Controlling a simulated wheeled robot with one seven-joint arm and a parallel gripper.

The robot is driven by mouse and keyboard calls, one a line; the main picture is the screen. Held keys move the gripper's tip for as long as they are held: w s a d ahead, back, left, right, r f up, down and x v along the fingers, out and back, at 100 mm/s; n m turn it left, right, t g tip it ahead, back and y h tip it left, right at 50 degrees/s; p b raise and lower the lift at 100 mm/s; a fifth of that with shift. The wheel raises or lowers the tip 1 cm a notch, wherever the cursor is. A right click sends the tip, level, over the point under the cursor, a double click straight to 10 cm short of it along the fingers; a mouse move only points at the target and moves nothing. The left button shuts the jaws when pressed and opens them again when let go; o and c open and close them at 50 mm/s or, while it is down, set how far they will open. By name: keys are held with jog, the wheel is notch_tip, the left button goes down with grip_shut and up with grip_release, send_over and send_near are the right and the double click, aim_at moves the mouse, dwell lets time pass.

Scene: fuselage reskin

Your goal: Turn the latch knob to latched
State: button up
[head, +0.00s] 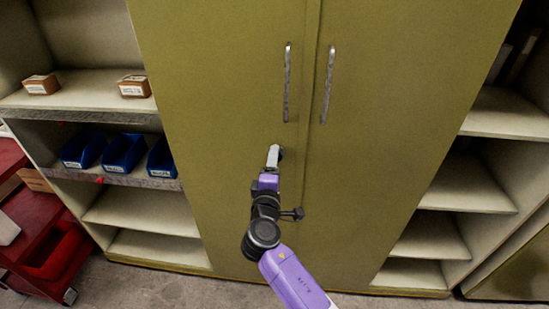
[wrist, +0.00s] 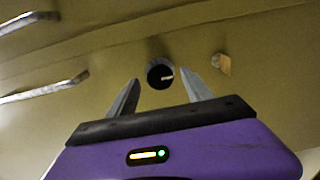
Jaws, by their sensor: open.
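The latch knob (wrist: 160,75) shows in the wrist view as a round dark knob with a pale pointer line, on the olive cabinet door. The line points to the right in that view. My gripper (wrist: 160,90) is open, with one finger on either side of the knob in the picture. I cannot tell whether the fingers reach around it or stop short of it. In the head view my gripper (head: 273,156) is close to the left door (head: 220,80), below its handle, and largely hides the knob. A small tan block (wrist: 222,63) sits on the cabinet to the right of the knob in the wrist view.
Two vertical handles (head: 287,85) (head: 328,85) stand out from the doors above my gripper. Open shelves with blue bins (head: 123,153) and small boxes (head: 40,84) are at left. More shelves (head: 465,185) are at right. A red cart (head: 50,235) stands at lower left.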

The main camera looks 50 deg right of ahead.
jog(key=shift+w+d, duration=0.45)
jog(key=shift+d, duration=0.1)
grip_shut()
